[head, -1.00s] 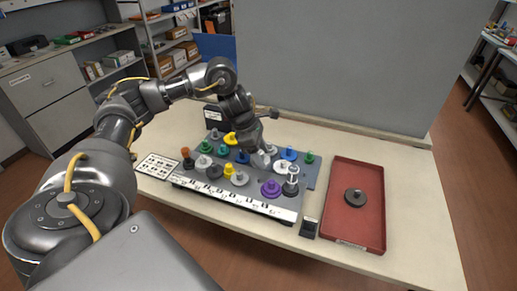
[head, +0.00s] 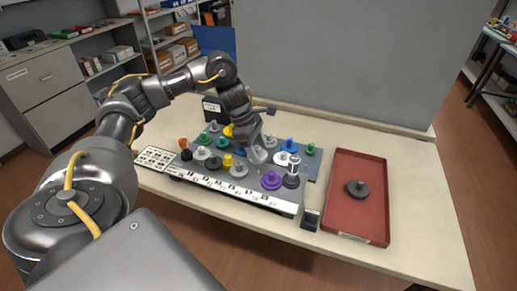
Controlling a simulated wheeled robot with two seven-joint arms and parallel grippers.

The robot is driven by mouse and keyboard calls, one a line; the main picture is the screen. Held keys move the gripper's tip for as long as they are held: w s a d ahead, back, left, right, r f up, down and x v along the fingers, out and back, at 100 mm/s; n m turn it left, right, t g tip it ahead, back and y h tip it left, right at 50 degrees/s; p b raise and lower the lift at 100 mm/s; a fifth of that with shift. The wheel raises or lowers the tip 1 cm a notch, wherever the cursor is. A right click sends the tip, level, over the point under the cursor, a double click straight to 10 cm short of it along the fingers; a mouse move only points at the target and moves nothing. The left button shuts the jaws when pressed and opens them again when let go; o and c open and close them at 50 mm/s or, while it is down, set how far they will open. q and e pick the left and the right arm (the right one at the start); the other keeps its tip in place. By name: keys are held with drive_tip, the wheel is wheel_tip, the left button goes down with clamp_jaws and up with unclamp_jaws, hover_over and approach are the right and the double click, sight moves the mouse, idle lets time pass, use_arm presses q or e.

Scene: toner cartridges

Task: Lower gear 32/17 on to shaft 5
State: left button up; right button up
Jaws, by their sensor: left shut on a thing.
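My left gripper (head: 256,150) points down over the middle of the grey gear board (head: 290,207). It is shut on a small light grey gear (head: 257,156), which is partly hidden by the fingers. I cannot tell whether this gear touches a shaft. A light grey gear (head: 238,169) sits in front of it, a white gear (head: 282,159) to its right and a purple gear (head: 271,181) at front right. The shaft numbers on the white label strip are too small to read. My right gripper is not in view.
A red tray (head: 343,219) with one dark gear (head: 357,189) lies to the right. A small dark box (head: 311,220) stands between tray and board. A printed card (head: 157,157) lies left of the board. The grey partition (head: 335,65) rises behind the table.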

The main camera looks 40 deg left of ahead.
use_arm(q)
drive_tip(key=shift+f, duration=0.35)
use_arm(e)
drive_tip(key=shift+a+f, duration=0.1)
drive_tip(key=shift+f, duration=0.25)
use_arm(q)
drive_tip(key=shift+d+p, duration=0.15)
drive_tip(key=shift+p, duration=0.15)
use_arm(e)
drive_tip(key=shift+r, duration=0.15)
use_arm(q)
drive_tip(key=shift+f, duration=0.15)
